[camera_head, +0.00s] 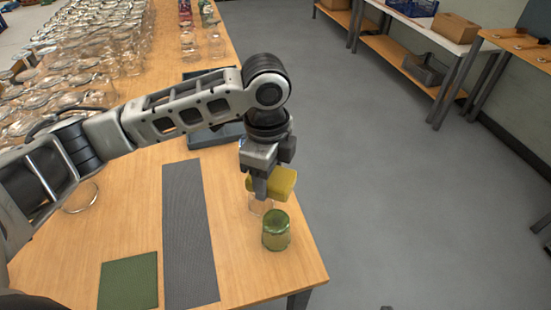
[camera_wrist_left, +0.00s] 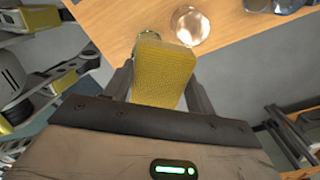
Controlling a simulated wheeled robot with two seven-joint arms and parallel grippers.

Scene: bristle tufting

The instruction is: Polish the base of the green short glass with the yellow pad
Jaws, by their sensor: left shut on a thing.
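The green short glass (camera_head: 276,230) stands near the right edge of the table, apparently upside down with its base up. My left gripper (camera_head: 264,186) is shut on the yellow pad (camera_head: 284,181) and holds it above the table, just behind the green glass in the head view. The pad (camera_wrist_left: 162,72) sits between both fingers in the left wrist view. I cannot tell contact between pad and glass. My right gripper is not in view.
A grey ribbed mat (camera_head: 188,230) and a dark green square (camera_head: 128,283) lie on the table (camera_head: 237,262). Many clear glasses (camera_head: 95,62) fill the far left. Floor lies beyond the right edge.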

